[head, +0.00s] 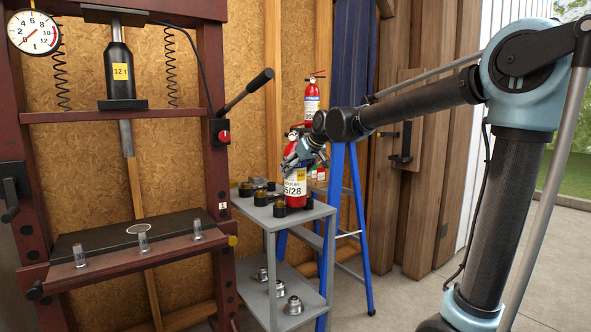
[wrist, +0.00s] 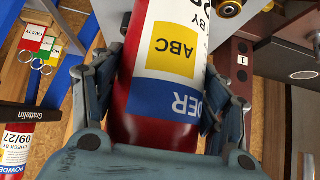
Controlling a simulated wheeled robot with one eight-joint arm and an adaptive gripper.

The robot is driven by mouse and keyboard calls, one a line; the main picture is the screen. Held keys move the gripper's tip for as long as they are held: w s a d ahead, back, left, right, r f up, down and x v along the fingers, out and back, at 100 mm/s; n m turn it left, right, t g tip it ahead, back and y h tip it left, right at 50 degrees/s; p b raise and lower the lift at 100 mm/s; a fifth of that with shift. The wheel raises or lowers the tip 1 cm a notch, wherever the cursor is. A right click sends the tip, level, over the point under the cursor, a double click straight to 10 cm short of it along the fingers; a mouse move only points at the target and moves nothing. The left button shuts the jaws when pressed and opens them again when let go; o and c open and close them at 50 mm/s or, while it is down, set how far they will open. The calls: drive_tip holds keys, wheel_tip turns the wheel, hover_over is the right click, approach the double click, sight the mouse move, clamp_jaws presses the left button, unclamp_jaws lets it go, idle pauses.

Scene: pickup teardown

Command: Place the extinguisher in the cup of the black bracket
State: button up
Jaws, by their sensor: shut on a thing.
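A red fire extinguisher (head: 296,187) with a white and yellow label stands upright over the grey cart's top. I cannot tell whether its base touches the cart. My gripper (head: 301,155) is shut on its upper body. In the wrist view the extinguisher (wrist: 172,60) sits between both fingers, its label reading ABC. A black fitting (head: 401,152) on a wooden board to the right looks like the bracket. Its cup is too small to make out.
The grey cart (head: 318,212) carries several dark-capped pieces (head: 260,197) beside the extinguisher. Another extinguisher (head: 312,103) stands behind, near a blue ladder (head: 361,240). Coloured tags (wrist: 38,40) hang at left in the wrist view. A red press frame (head: 212,80) stands left.

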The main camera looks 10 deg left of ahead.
drive_tip(key=o, duration=2.1)
drive_tip(key=v, duration=1.2)
